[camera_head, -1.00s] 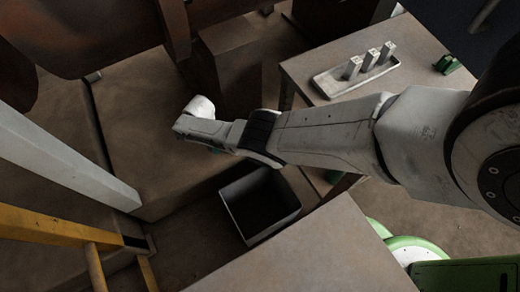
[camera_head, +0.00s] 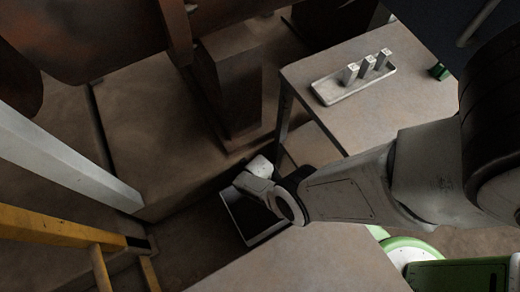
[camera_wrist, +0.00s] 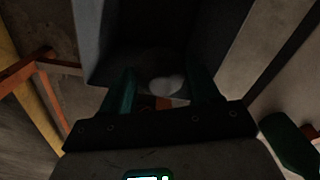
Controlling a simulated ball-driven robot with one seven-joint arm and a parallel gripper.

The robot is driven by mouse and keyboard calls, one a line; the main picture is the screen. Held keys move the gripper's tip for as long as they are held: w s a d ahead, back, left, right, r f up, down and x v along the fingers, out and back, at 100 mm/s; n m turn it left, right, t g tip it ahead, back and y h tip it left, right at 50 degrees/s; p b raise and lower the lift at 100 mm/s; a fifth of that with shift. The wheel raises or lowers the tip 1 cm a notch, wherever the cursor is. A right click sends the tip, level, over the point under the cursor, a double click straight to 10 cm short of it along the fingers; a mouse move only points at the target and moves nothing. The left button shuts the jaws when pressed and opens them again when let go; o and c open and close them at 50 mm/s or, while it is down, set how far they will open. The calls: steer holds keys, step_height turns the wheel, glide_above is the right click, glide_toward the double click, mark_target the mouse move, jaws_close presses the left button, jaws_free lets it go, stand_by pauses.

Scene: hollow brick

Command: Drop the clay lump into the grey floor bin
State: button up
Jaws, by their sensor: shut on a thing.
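The grey floor bin (camera_head: 232,217) stands on the floor in the head view, partly covered by my arm. My wrist is over its upper right part, and my fingers are hidden there. In the wrist view, my gripper (camera_wrist: 162,80) points into the dark bin (camera_wrist: 88,40), whose walls rise on both sides. A pale, rounded clay lump (camera_wrist: 166,86) sits between the two teal fingers, and my gripper is shut on it. The bin's inside is too dark to tell how far the lump is from its floor.
A table (camera_head: 410,95) at the upper right bears a tray (camera_head: 330,95) with three small pale blocks and a green object (camera_head: 439,71). A bare tabletop (camera_head: 310,262) is at the front. A yellow ladder-like frame (camera_head: 60,228) and pale beam (camera_head: 65,155) stand left.

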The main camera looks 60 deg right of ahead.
step_height(320, 180, down, 6)
steer(key=b, duration=0.5)
steer(key=shift+r, duration=0.1)
steer(key=o, duration=1.3)
steer(key=shift+r, duration=0.1)
step_height(320, 180, up, 11)
steer(key=p, duration=0.9)
steer(key=shift+f, duration=0.2)
